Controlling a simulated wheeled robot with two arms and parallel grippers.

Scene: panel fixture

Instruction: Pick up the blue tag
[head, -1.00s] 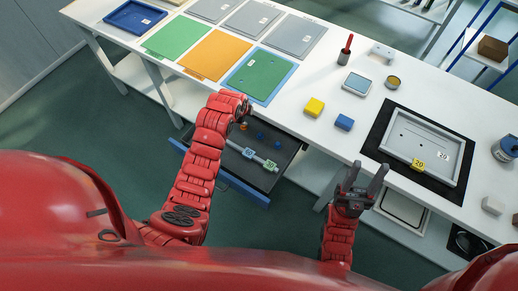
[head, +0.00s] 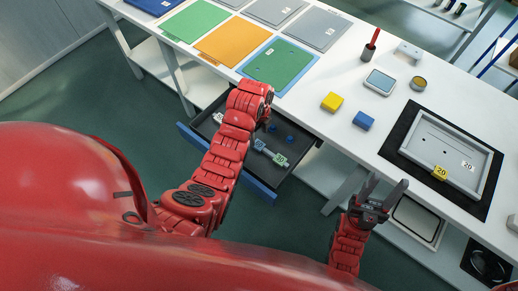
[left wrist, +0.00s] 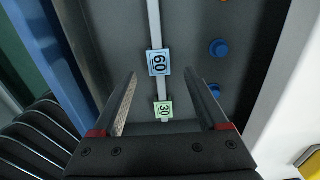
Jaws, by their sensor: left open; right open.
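The blue tag (left wrist: 159,62), marked 60, sits on a pale rail in the open drawer. A green tag (left wrist: 163,110), marked 30, sits on the same rail, nearer my wrist. In the head view the blue tag (head: 259,145) shows just below the end of my left arm. My left gripper (left wrist: 163,78) is open and empty, its two fingers apart either side of the rail in the picture. Its height above the tags is hard to tell. In the head view its fingers are hidden. My right gripper (head: 386,188) is open and empty by the table's front edge.
The open drawer (head: 235,175) juts out below the table (head: 345,145). Blue knobs (left wrist: 218,48) stand in it to the right of the rail. On the table are a yellow block (head: 332,101), a blue block (head: 363,120) and a grey tray (head: 472,183).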

